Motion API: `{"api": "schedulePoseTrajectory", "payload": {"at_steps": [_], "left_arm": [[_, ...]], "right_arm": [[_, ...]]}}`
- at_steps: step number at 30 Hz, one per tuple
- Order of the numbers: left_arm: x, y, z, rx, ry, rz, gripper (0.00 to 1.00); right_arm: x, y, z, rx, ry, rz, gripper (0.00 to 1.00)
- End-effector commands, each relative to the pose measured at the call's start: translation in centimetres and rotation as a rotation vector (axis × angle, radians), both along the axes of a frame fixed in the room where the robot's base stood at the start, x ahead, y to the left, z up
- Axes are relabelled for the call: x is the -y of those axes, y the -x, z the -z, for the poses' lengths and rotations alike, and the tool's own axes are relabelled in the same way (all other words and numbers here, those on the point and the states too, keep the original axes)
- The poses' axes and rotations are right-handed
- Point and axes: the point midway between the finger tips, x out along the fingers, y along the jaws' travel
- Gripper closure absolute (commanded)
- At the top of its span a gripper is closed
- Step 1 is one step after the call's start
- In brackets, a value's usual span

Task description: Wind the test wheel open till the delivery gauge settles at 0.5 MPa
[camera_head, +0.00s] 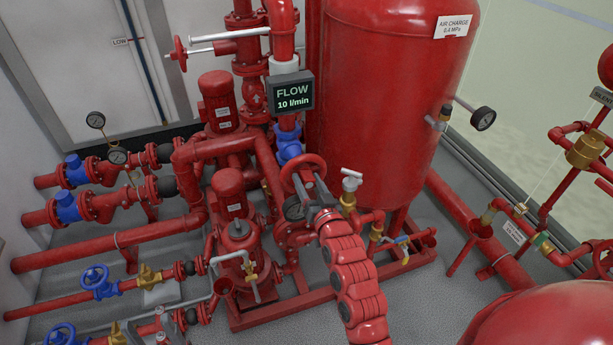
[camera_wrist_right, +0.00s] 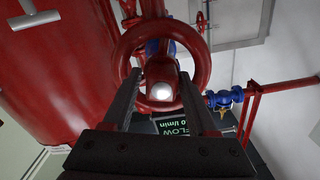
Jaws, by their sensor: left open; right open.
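The red test wheel (camera_head: 303,172) is on the red pipework left of the large tank; it also shows in the wrist view (camera_wrist_right: 119,62). My right gripper (camera_head: 308,183) is open at the wheel. In the wrist view its dark fingers (camera_wrist_right: 168,85) stand either side of the wheel's hub, overlapping the lower rim; I cannot tell whether they touch it. I cannot tell which gauge is the delivery one.
A display (camera_head: 291,92) behind the wheel reads FLOW 10 l/min. A big red tank (camera_head: 385,90) stands close to the right, with a side gauge (camera_head: 483,118). Pump motors (camera_head: 219,100) and pipes crowd the left.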

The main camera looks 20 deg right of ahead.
Motion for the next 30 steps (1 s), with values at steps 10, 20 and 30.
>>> {"api": "schedulePoseTrajectory", "payload": {"at_steps": [10, 20, 30], "left_arm": [[0.0, 0.0, 0.4, 0.000, 0.000, 0.000, 0.43], [0.0, 0.0, 0.9, 0.000, 0.000, 0.000, 0.43], [0.0, 0.0, 0.8, 0.000, 0.000, 0.000, 0.43]], "right_arm": [[0.1, 3.3, 0.0, 0.003, 0.000, 0.000, 0.30], [0.2, 7.0, -0.1, 0.003, -0.001, 0.000, 0.30], [0.2, 7.0, -0.1, 0.002, -0.001, 0.000, 0.30]]}}
